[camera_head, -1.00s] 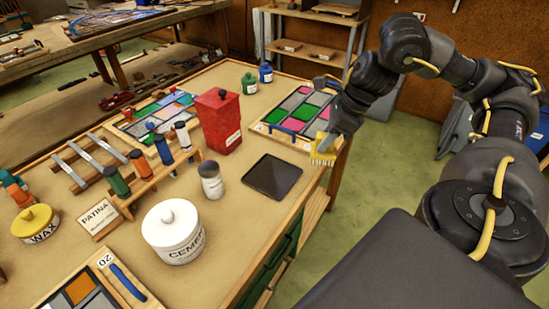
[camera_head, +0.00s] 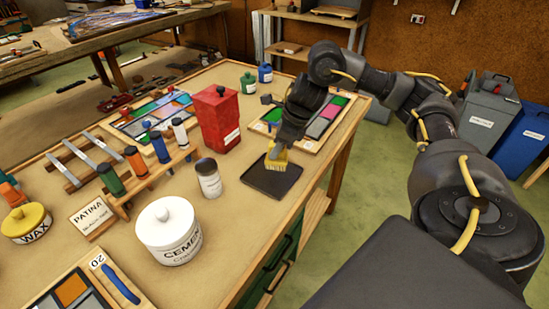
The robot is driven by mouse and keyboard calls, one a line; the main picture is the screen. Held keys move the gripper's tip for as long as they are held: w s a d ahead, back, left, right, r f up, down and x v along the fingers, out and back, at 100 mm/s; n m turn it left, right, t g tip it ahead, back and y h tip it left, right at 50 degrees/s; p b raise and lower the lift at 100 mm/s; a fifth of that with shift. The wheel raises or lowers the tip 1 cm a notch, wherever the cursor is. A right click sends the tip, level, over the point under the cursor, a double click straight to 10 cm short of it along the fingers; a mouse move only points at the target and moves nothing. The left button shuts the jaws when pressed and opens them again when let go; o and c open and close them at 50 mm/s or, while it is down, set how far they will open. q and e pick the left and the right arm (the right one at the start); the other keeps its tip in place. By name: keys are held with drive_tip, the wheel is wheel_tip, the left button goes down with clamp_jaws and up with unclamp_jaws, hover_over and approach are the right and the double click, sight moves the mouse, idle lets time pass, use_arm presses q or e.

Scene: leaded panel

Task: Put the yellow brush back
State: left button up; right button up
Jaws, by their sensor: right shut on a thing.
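A yellow brush (camera_head: 276,158) with pale bristles pointing down is held in my right gripper (camera_head: 281,143), which is shut on it. The brush is over the far part of a flat black tray (camera_head: 262,185) on the workbench; I cannot tell whether the bristles touch it. My right arm comes in from the right and hides part of the coloured glass panel (camera_head: 325,123) behind it. My left gripper does not show.
A red canister (camera_head: 216,119) and a dark-capped white jar (camera_head: 208,178) stand left of the tray. A white cement pot (camera_head: 168,231), a rack of upright tools (camera_head: 150,182) and a yellow wax tin (camera_head: 28,222) are further left. Green and blue bottles stand behind.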

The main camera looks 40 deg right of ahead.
drive_tip(key=shift+x, duration=1.55)
drive_tip(key=shift+d+f, duration=0.25)
drive_tip(key=shift+f, duration=0.35)
drive_tip(key=shift+s+r, duration=0.1)
drive_tip(key=shift+s, duration=0.05)
drive_tip(key=shift+f+b, duration=0.25)
drive_tip(key=shift+b, duration=0.1)
drive_tip(key=o, duration=0.9)
